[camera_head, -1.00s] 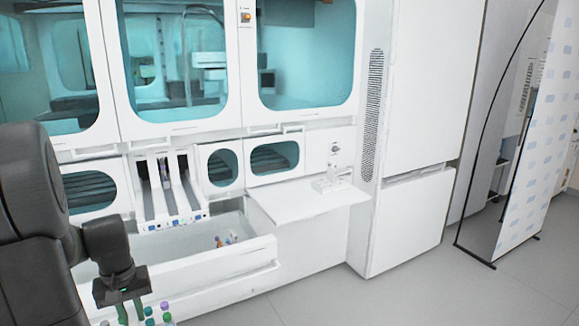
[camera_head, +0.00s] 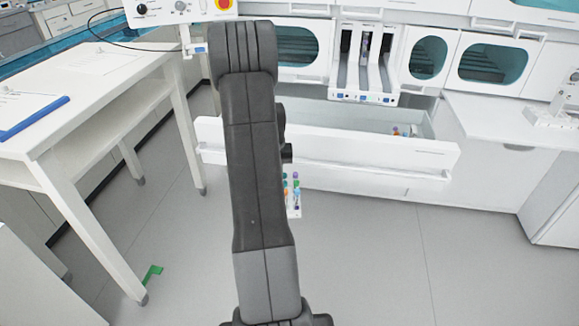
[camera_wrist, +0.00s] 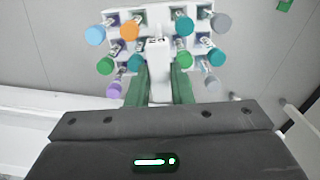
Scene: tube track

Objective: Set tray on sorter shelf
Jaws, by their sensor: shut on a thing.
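My gripper (camera_wrist: 159,82) is shut on the tray, its green fingers on either side of the tray's white upright handle (camera_wrist: 158,56). The tray (camera_wrist: 160,20) is white and holds several tubes with blue, orange, teal, green, purple and grey caps. In the head view, a strip of the tray (camera_head: 293,208) shows beside my arm, in front of the open drawer; the rest and my gripper are hidden behind the arm. A flat white shelf (camera_head: 485,122) projects from the sorter at the right, with its near part clear.
The open white drawer (camera_head: 370,172) juts out, with a few small coloured items inside. Rack lanes (camera_head: 363,97) stand above it. A white table (camera_head: 100,100) with a blue clipboard (camera_head: 35,118) stands left. A small white stand (camera_head: 555,115) is on the shelf's right part. Floor is clear at right.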

